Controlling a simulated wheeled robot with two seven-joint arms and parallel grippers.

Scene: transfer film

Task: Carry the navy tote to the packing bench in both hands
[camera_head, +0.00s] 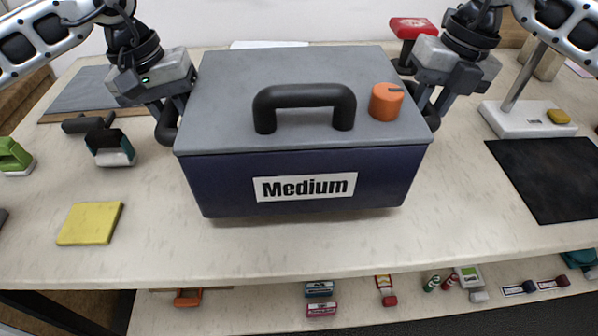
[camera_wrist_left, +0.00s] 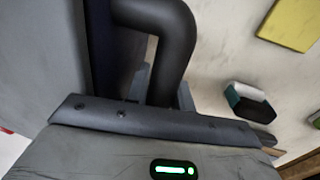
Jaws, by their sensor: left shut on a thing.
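The navy tote (camera_head: 225,190) has a grey lid (camera_head: 235,90), a black top handle (camera_head: 303,96) and a white "Medium" label. It is level at the middle of a pale bench (camera_head: 330,245); a shadow lies under its front edge, and I cannot tell whether it touches. My left gripper (camera_head: 168,108) is shut on the dark side handle at the tote's left; this handle (camera_wrist_left: 172,40) fills the middle of the left wrist view. My right gripper (camera_head: 433,98) is at the right side handle, its fingertips partly hidden by the tote. Whether they are closed is unclear.
An orange cylinder (camera_head: 386,102) stands on the lid. Left are a yellow pad (camera_head: 90,223), a dark-and-white scoop-like tool (camera_head: 110,145) and a green item (camera_head: 14,157). Right are a black mat (camera_head: 548,178), a white-based stand (camera_head: 515,119) and a red-topped item (camera_head: 412,28). Small goods lie on a lower shelf.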

